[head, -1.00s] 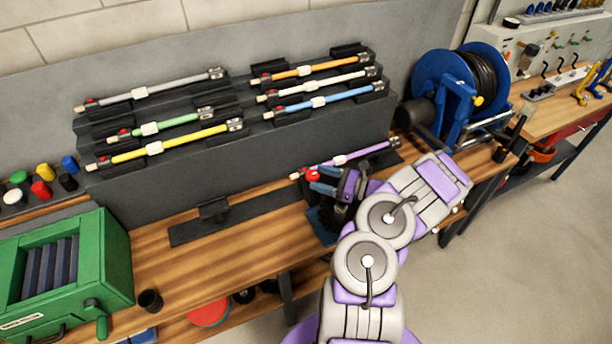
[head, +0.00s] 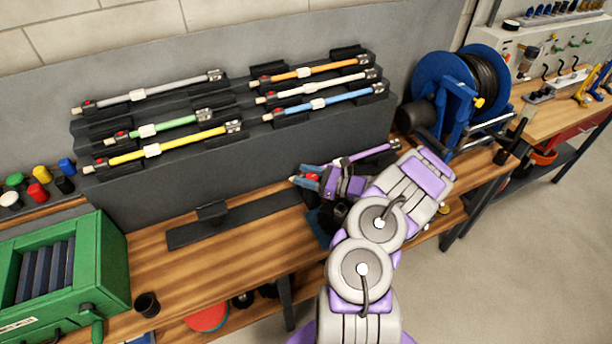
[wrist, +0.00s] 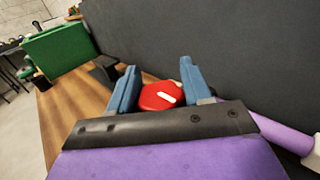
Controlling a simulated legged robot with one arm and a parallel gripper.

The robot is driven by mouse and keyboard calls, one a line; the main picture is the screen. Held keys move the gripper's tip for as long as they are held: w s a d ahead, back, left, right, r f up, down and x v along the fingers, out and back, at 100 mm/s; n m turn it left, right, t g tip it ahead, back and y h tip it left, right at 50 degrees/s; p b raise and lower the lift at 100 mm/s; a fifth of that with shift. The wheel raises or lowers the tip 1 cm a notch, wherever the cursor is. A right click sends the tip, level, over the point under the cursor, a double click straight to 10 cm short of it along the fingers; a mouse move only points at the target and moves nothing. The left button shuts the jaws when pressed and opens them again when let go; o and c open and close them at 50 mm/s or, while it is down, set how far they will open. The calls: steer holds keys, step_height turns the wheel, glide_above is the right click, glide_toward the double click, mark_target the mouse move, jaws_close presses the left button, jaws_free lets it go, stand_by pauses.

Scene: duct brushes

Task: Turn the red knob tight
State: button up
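The red knob (wrist: 161,96) has a white mark on its face and sits between the two blue fingers of my gripper (wrist: 158,80) in the wrist view. The fingers stand on either side of it with little gap, and I cannot tell whether they press on it. The knob is on the left end of the purple brush (head: 370,152), which lies on the bench by the grey wall. The purple rod also shows in the wrist view (wrist: 275,130). In the head view my gripper (head: 308,176) partly hides the knob.
Other brushes, such as a yellow one (head: 180,141) and a blue one (head: 340,98), lie on the stepped dark rack behind. A blue hose reel (head: 440,85) stands to the right. A green box (head: 98,265) is at left. The bench middle is mostly clear.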

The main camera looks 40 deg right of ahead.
steer(key=c, duration=0.5)
